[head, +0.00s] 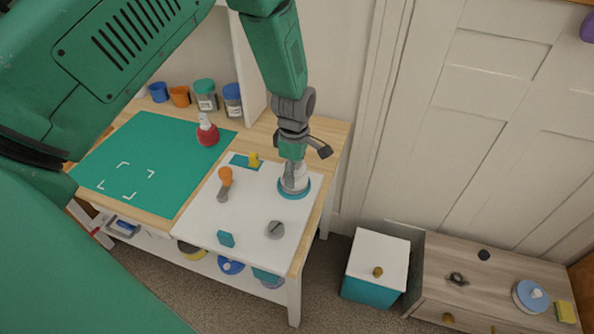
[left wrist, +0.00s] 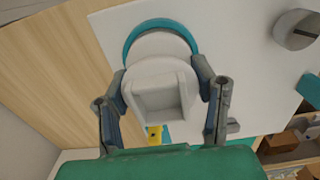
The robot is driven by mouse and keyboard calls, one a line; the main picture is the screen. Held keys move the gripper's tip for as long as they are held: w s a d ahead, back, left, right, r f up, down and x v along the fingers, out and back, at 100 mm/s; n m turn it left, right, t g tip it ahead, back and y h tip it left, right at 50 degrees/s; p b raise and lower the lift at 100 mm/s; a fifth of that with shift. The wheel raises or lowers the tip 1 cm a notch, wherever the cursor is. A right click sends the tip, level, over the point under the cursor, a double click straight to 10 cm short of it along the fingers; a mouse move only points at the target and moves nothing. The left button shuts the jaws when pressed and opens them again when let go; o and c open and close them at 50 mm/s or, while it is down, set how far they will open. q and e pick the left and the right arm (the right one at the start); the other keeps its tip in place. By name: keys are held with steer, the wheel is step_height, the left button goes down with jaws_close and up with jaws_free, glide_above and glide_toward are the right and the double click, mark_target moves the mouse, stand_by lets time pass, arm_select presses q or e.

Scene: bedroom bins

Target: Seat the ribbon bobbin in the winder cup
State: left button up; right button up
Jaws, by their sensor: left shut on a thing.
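The ribbon bobbin looks white, with a square hollow top (left wrist: 160,100) and a round disc below it. My left gripper (head: 292,160) points down over the right part of the white board and is shut on the bobbin (head: 294,180). In the left wrist view, the gripper's fingers (left wrist: 165,95) lie on both sides of the square top. A teal ring, which looks like the winder cup's rim (left wrist: 134,39), curves around the far side of the disc. It also shows under the bobbin in the head view (head: 293,196). How deep the bobbin sits is hidden. My right gripper is out of view.
The white board (head: 250,215) carries an orange-knobbed lever (head: 225,177), a yellow knob (head: 254,159), a grey knob (head: 275,230) and a teal block (head: 226,239). A red bottle (head: 207,134) stands on the green mat (head: 150,150). Jars stand behind. A low cabinet (head: 505,270) is at right.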

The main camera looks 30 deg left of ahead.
arm_select(q)
steer(key=shift+a+f, duration=0.15)
steer(key=shift+d+f+b, duration=0.35)
steer(key=shift+d+f, duration=0.05)
steer(key=shift+r, duration=0.1)
steer(key=shift+a+r+p, duration=0.2)
steer(key=shift+a+p, duration=0.1)
steer(key=shift+p, duration=0.2)
steer(key=shift+d, duration=0.2)
steer(key=shift+a, duration=0.35)
steer(key=shift+d+p, duration=0.15)
steer(key=shift+p, duration=0.4)
stand_by(0.9)
